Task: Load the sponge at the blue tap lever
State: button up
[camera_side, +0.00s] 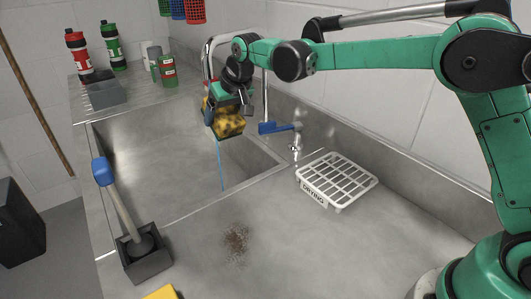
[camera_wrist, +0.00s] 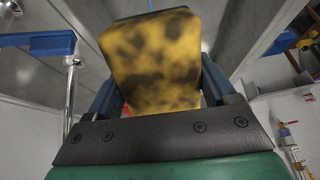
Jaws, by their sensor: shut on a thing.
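A yellow sponge with dark blotches (camera_side: 228,122) hangs in my gripper (camera_side: 222,106) above the sink in the side view. In the wrist view the sponge (camera_wrist: 155,60) fills the space between my two fingers, which are shut on it from both sides. The blue tap lever (camera_side: 278,128) is to the right of the sponge in the side view, apart from it. The lever also shows at the left of the wrist view (camera_wrist: 45,43), on a metal post. A thin blue stream (camera_side: 219,165) runs down below the sponge into the sink.
A white drying rack (camera_side: 337,180) lies on the counter. A blue-handled plunger (camera_side: 120,205) stands in a dark holder at front left. A dirt patch (camera_side: 236,241) marks the counter. Red and green bottles (camera_side: 113,46) stand at the back. The sink basin (camera_side: 150,165) is otherwise clear.

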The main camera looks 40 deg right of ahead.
jog(key=s+d, duration=0.1)
jog(key=s, duration=0.6)
dwell(0.3)
dwell(1.1)
jog(key=s+r, duration=0.4)
jog(key=s, duration=0.1)
jog(key=shift+d, duration=0.35)
jog(key=shift+d, duration=0.1)
